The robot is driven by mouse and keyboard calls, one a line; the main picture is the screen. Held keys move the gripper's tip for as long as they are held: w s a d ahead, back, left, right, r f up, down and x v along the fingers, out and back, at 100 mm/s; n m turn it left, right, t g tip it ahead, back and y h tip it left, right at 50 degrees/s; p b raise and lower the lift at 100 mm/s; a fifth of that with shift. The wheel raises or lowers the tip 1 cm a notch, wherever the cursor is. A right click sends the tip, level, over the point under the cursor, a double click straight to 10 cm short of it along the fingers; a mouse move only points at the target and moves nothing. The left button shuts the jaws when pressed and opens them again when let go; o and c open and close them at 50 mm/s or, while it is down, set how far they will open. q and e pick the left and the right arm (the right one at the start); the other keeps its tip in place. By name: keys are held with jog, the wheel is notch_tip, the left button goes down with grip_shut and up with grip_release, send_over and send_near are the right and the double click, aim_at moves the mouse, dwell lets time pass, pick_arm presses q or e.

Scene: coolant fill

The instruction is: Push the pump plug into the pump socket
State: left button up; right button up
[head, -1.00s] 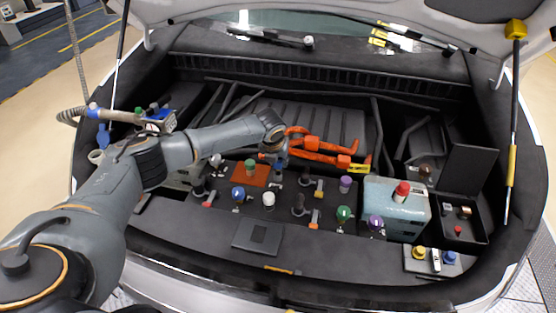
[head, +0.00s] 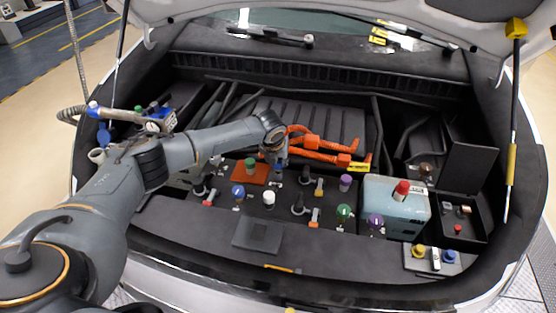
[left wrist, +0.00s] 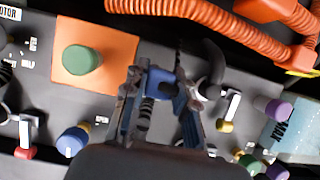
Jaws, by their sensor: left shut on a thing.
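My left gripper (head: 277,158) reaches over the middle of the car bay in the head view, pointing down. In the left wrist view, the left gripper (left wrist: 160,100) is shut on a small blue and dark piece (left wrist: 161,82), which I take to be the pump plug. Its lower end is hidden between the fingers. I cannot make out the pump socket. The area directly under the gripper is covered by the fingers, so I cannot tell whether the plug touches anything. My right gripper is not in view.
An orange plate with a green cap (left wrist: 80,58) lies left of the gripper. Orange cables (head: 318,150) run close behind it. Coloured caps and black fittings crowd the panel in front. A pale blue tank with a red cap (head: 378,200) stands to the right.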

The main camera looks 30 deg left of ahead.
pick_arm(q)
jog(key=shift+f+b, duration=0.6)
jog(key=shift+f, duration=0.4)
jog(key=o, duration=1)
jog(key=shift+r, duration=0.15)
jog(key=v, duration=1.1)
jog(key=shift+s+r, duration=0.2)
jog(key=shift+r, duration=0.1)
